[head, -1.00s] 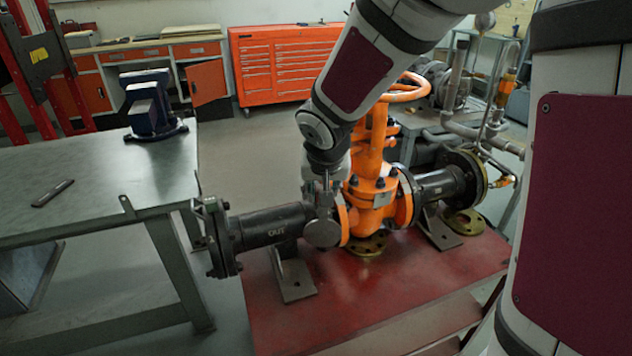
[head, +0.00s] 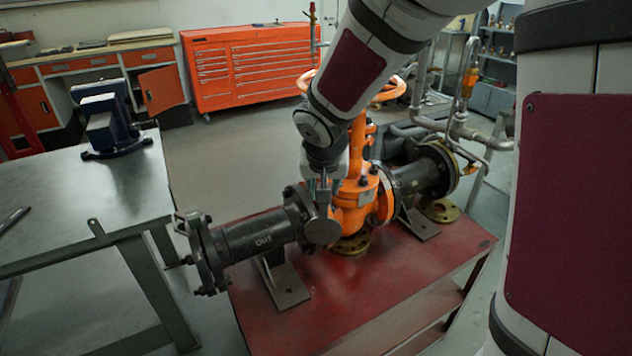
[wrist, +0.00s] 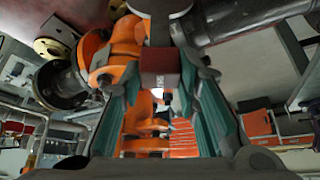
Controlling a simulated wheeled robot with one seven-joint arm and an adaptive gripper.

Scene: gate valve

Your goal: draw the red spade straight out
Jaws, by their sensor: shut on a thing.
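In the wrist view a red block-like handle (wrist: 160,66) sits between the fingertips of my gripper (wrist: 161,84), which is shut on it. A grey rounded plate (wrist: 160,7) continues beyond the red part; I take both to be the spade. In the head view my gripper (head: 322,193) points down, with a grey disc (head: 323,232) just below it. The disc shows its face in front of the pipe joint, between the black pipe (head: 258,238) marked OUT and the orange valve (head: 355,205). Whether any of it is still within the joint is unclear. The red handle is hidden there.
The valve and pipes stand on a red platform (head: 370,300). A metal bench (head: 75,205) with a blue vise (head: 107,122) is at the left. An orange tool cabinet (head: 250,65) stands behind. Open floor lies between bench and cabinet.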

